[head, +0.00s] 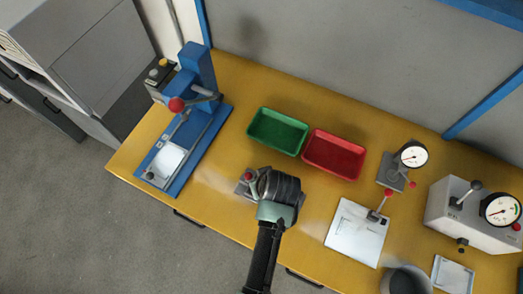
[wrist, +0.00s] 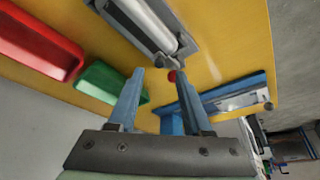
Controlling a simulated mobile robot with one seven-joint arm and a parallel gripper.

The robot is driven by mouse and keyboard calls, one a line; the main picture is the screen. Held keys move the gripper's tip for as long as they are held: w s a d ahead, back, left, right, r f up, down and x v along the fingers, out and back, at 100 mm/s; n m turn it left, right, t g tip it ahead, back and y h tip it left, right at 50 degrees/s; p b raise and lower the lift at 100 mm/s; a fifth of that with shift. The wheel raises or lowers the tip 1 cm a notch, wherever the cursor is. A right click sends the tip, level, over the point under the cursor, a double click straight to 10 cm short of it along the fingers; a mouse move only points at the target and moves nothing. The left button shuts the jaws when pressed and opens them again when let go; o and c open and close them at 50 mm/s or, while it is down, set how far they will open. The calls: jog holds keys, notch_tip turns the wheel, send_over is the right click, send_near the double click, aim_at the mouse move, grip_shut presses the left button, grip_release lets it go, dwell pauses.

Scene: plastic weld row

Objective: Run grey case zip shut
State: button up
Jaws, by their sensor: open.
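A grey case (head: 243,188) lies on the yellow bench under my gripper, which hides most of it in the head view. In the wrist view the long grey case (wrist: 141,20) shows ahead of the fingers, with a pale rounded strip along it. A small red knob (wrist: 172,76) shows between the fingertips, seemingly by the end of the case; whether it belongs to the case I cannot tell. My gripper (wrist: 160,75) is open, with nothing visibly held. Whether a finger touches anything is unclear. No zip teeth can be made out.
A blue press (head: 190,125) with a red-knobbed lever stands to the left. A green tray (head: 278,131) and a red tray (head: 334,154) lie behind my gripper. A white plate (head: 352,235) and gauge units (head: 412,155) stand to the right. The bench's front edge is close.

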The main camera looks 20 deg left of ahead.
jog(key=shift+x, duration=1.85)
grip_shut()
